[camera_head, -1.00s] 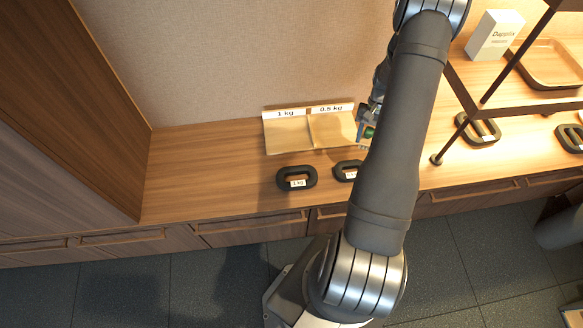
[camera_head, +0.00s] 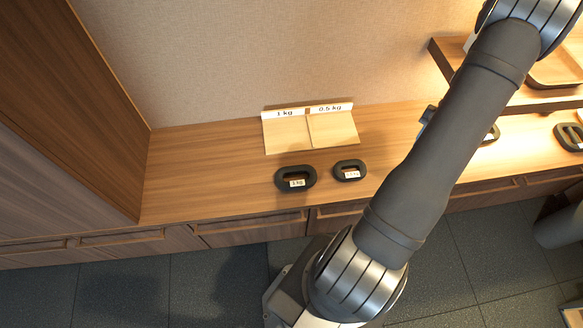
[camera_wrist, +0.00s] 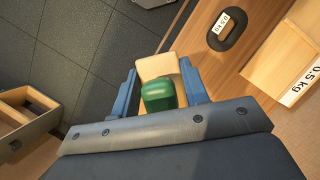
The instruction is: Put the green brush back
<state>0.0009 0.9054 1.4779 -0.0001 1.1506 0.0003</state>
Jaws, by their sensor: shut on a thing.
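The green brush (camera_wrist: 158,97) shows in the wrist view between the two blue fingers of my gripper (camera_wrist: 160,78). It has a rounded green part and a pale, cream-coloured block at its far end. My gripper is shut on it. In the head view my arm hides the brush and the fingers. Only a small part of my wrist shows there, left of the arm and above the counter, right of the weight tray.
The weight tray (camera_head: 285,136) has sections labelled 1 kg and 0.5 kg. A 1 kg weight (camera_head: 281,180) and a smaller weight (camera_head: 338,168) lie before it. A shelf (camera_head: 447,57) stands right. An open wooden compartment (camera_wrist: 40,99) shows in the wrist view. The counter's left is clear.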

